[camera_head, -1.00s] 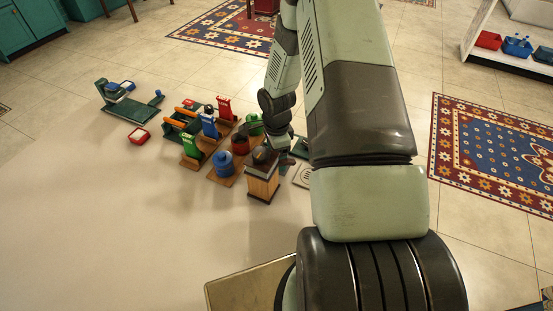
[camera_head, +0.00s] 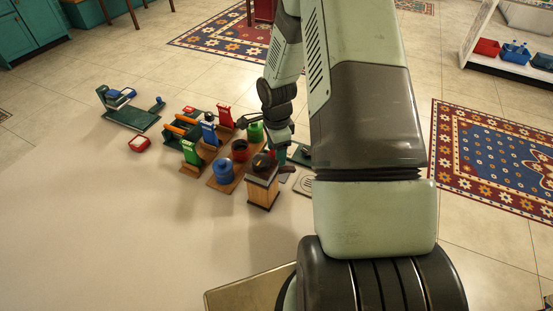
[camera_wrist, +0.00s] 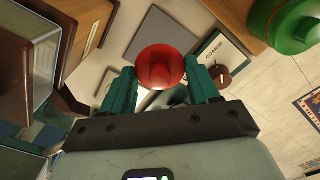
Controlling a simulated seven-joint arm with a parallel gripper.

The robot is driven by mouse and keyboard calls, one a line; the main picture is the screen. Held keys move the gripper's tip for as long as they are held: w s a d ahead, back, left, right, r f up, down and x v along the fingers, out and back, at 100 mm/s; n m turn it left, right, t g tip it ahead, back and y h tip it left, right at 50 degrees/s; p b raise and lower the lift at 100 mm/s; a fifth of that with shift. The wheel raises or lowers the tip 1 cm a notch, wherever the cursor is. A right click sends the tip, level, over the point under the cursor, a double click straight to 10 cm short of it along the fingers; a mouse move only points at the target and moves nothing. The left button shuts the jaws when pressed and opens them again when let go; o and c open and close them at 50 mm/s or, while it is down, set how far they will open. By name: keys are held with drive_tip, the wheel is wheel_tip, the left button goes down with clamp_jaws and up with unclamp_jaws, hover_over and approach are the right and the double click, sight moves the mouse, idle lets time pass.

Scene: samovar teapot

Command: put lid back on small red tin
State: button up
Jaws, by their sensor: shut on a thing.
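My gripper (camera_wrist: 162,74) is shut on a round red lid (camera_wrist: 160,62), held between its two teal fingers in the wrist view. In the head view, my gripper (camera_head: 281,155) is low beside the wooden box with a dark top, and the lid cannot be made out there. The small red tin (camera_head: 240,150) stands on a brown board to the left of my gripper. Its top looks dark and open. The red tin is not clearly seen in the wrist view.
A blue tin (camera_head: 223,170) and a green tin (camera_head: 255,131) stand near the red tin. The wooden box (camera_head: 263,187) is close to my gripper. Green, blue and red stands (camera_head: 208,130) crowd the left. The pale table (camera_head: 110,220) is clear in front.

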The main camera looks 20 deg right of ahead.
drive_tip(key=r, duration=0.4)
drive_tip(key=shift+w+a+r, duration=0.15)
drive_tip(key=shift+w+r, duration=0.05)
drive_tip(key=shift+r, duration=0.1)
drive_tip(key=w+a+r, duration=0.3)
drive_tip(key=w+a, duration=0.5)
drive_tip(key=a, duration=0.1)
drive_tip(key=shift+d+f, duration=0.15)
drive_tip(key=shift+f, duration=3)
drive_tip(key=shift+f, duration=0.15)
drive_tip(key=o, duration=1.3)
